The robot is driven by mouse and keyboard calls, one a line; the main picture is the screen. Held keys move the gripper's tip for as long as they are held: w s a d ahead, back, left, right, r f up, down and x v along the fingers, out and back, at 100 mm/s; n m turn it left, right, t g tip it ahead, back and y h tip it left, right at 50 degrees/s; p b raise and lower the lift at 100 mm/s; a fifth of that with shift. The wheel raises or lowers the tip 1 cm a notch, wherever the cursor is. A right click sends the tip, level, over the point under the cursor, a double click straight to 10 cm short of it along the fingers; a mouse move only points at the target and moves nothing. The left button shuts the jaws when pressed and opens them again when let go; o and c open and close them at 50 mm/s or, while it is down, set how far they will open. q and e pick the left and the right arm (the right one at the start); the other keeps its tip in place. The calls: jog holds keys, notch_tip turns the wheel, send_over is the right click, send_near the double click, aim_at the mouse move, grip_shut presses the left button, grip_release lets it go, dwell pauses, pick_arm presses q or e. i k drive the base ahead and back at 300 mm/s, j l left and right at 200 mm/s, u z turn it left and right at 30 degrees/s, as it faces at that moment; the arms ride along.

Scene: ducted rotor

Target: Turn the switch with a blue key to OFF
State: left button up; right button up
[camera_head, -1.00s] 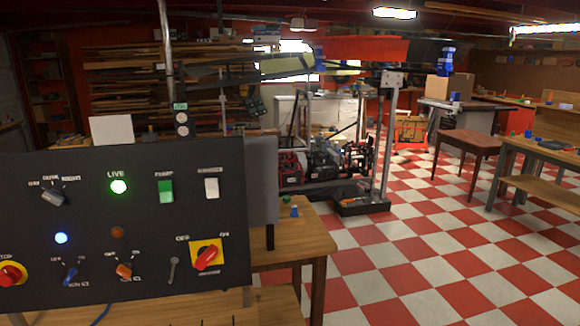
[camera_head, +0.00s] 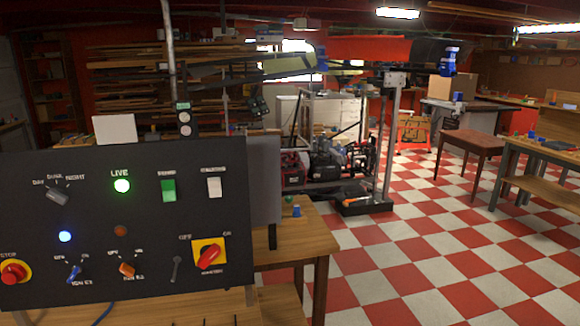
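The switch with a blue key (camera_head: 75,273) is low on the left part of a black control panel (camera_head: 140,215) at the left of the head view. Small white lettering sits around it, too small to read surely, and the blue key is tilted. An orange-key switch (camera_head: 127,269) is just to its right. A red rotary switch on a yellow plate (camera_head: 209,254) is further right. Neither of my grippers shows in this view.
A red stop button (camera_head: 13,273) is left of the blue key. A green lamp (camera_head: 121,186) and a blue lamp (camera_head: 65,237) are lit. A wooden table (camera_head: 315,238) stands behind the panel. Checkered floor (camera_head: 420,245) is open to the right.

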aim_at(76, 269)
jog(key=u, duration=1.35)
